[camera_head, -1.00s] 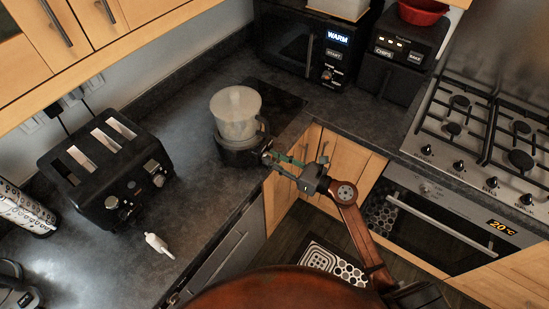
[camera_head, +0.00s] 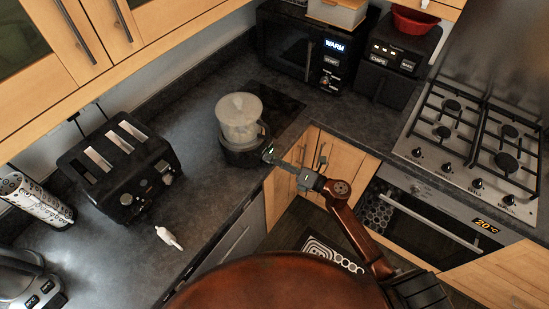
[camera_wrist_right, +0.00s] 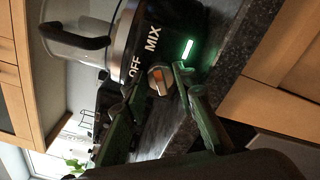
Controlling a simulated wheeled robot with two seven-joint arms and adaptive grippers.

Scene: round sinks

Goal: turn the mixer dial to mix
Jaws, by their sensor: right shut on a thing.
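The mixer stands on the dark worktop in the head view, with a cloudy clear bowl (camera_head: 239,112) on a black base (camera_head: 240,154). Its dial (camera_wrist_right: 159,80) shows in the right wrist view as a grey round knob with an orange face, below the white words OFF and MIX. A green strip (camera_wrist_right: 187,48) glows beside the word MIX. My right gripper (camera_head: 270,158) reaches the mixer's front from the right. In the wrist view its fingers (camera_wrist_right: 157,86) lie on either side of the dial, shut on it. My left gripper is not in view.
A black toaster (camera_head: 122,168) and a small white object (camera_head: 168,238) are on the worktop to the left. A microwave (camera_head: 290,45) and an air fryer (camera_head: 395,62) stand behind. A hob (camera_head: 470,135) is at the right. The worktop's front edge runs below the mixer.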

